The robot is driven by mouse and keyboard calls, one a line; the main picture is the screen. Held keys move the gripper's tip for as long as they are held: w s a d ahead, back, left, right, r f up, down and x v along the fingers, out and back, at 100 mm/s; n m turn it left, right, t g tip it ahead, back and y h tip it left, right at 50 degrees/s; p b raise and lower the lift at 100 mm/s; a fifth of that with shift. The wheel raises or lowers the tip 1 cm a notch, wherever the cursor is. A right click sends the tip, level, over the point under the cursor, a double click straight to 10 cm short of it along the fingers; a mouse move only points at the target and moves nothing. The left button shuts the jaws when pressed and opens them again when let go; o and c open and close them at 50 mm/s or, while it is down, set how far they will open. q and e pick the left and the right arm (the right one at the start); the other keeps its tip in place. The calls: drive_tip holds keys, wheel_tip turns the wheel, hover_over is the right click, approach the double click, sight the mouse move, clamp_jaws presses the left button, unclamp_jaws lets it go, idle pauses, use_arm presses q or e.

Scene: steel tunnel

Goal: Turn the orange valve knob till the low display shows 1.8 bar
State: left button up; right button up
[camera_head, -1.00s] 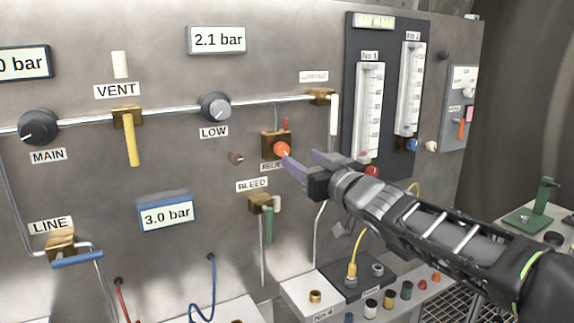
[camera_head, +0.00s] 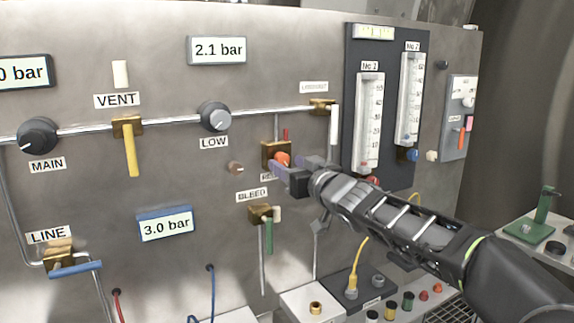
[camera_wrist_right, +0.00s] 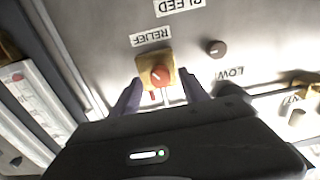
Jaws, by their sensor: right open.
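The orange valve knob (camera_head: 282,159) sits on a brass block on the steel panel, partly hidden by my gripper. In the right wrist view the orange knob (camera_wrist_right: 160,77) faces me below the RELIEF label (camera_wrist_right: 151,38). My right gripper (camera_head: 288,164) is open in front of the knob. In the wrist view its fingers stand on either side of the knob with gaps; I cannot tell whether they reach its depth. The display above the LOW dial (camera_head: 217,49) reads 2.1 bar. My left gripper is not in view.
The grey LOW dial (camera_head: 214,116) and a small brown knob (camera_head: 235,168) are left of the orange knob. The BLEED valve with its green handle (camera_head: 268,235) is below. A gauge board (camera_head: 388,45) stands to the right. Another display (camera_head: 165,224) reads 3.0 bar.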

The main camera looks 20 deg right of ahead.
drive_tip(key=shift+w+a, duration=0.2)
drive_tip(key=shift+w, duration=0.5)
clamp_jaws()
